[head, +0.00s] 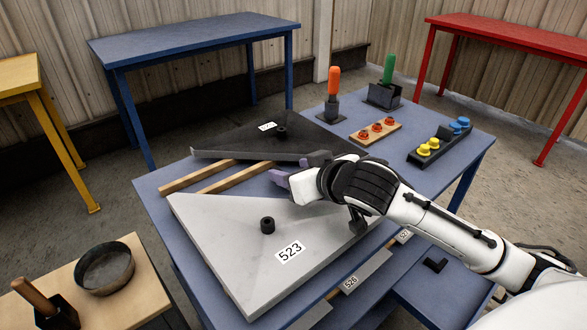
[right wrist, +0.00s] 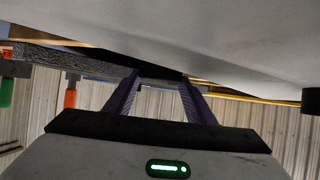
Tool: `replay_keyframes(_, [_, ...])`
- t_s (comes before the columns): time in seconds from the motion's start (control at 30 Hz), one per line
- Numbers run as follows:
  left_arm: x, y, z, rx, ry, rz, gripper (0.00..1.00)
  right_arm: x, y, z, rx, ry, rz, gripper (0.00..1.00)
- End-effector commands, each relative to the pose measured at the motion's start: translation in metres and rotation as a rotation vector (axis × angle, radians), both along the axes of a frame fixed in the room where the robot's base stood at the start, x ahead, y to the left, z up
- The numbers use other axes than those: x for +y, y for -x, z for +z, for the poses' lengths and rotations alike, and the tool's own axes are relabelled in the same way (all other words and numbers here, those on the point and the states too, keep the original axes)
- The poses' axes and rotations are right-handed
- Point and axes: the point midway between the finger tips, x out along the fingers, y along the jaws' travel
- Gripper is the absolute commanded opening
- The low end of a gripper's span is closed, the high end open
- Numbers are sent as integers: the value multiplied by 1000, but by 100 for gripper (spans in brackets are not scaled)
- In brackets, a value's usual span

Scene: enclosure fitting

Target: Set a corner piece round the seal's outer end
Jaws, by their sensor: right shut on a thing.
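My right gripper (head: 281,180) reaches in from the right, between the pale panel (head: 222,236) marked 523 and the dark panel (head: 237,139). In the right wrist view its two purple fingers (right wrist: 160,76) stand apart, their tips at a dark area beneath the pale panel's edge in the picture (right wrist: 230,30). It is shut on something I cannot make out. A small black angled piece (head: 434,264) lies at the lower right; I cannot tell whether it is a corner piece. I cannot pick out the seal. My left gripper is not in view.
Two wooden strips (head: 205,180) lie between the panels. Dark posts (head: 268,225) stand on both panels.

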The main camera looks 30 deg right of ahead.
Motion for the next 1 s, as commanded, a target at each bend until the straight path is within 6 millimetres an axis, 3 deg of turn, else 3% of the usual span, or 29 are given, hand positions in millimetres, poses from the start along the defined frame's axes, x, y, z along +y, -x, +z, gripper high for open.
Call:
replay_keyframes(0.3, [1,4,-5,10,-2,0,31,0,0,-8,0,0,-1,28])
replay_keyframes(0.33, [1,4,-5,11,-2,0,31,0,0,-8,0,0,-1,51])
replay_keyframes(0.47, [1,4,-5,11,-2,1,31,0,0,-7,0,0,-1,70])
replay_keyframes(0.77, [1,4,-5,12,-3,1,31,0,0,-6,-1,1,-1,70])
replay_keyframes(0.9, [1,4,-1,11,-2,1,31,0,-1,9,-4,2,0,70])
replay_keyframes(1.0, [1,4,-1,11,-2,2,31,0,18,15,0,2,1,70])
